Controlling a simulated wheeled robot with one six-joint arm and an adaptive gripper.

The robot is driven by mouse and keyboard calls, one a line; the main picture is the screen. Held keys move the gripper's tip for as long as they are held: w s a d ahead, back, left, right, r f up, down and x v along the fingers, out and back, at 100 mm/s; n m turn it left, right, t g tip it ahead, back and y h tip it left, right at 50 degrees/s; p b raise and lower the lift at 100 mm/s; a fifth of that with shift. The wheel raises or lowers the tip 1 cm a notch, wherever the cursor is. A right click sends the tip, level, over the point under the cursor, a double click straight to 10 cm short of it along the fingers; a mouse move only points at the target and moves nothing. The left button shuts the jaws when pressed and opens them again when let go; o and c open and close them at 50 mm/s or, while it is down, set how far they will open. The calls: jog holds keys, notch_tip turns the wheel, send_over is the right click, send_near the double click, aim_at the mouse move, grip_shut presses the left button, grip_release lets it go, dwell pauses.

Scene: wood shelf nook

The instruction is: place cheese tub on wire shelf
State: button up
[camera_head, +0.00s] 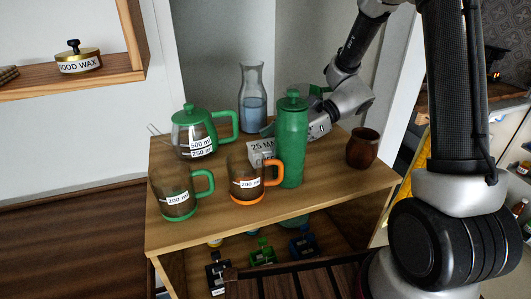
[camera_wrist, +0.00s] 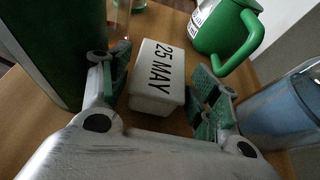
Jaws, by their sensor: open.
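A small white tub labelled "25 MAY" (camera_head: 262,149), which I take for the cheese tub, sits on the wooden table top behind the tall green bottle, which covers its right part. In the wrist view the white tub (camera_wrist: 157,80) lies between the fingers of my gripper (camera_wrist: 162,82). The fingers are apart, one on each side, with small gaps to the tub. In the head view my gripper (camera_head: 318,124) comes in low from the right, its fingertips largely hidden behind the bottle. I cannot make out a wire shelf in either view.
The green bottle (camera_head: 292,140) stands close by. Around are an orange-handled mug (camera_head: 246,180), a green-handled mug (camera_head: 174,191), a green-lidded pot (camera_head: 192,133), a carafe of blue liquid (camera_head: 253,110) and a brown cup (camera_head: 363,148). A wood wax tin (camera_head: 78,60) sits on the upper-left shelf.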

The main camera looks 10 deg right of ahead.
jog(key=c, duration=1)
jog(key=shift+r, duration=0.1)
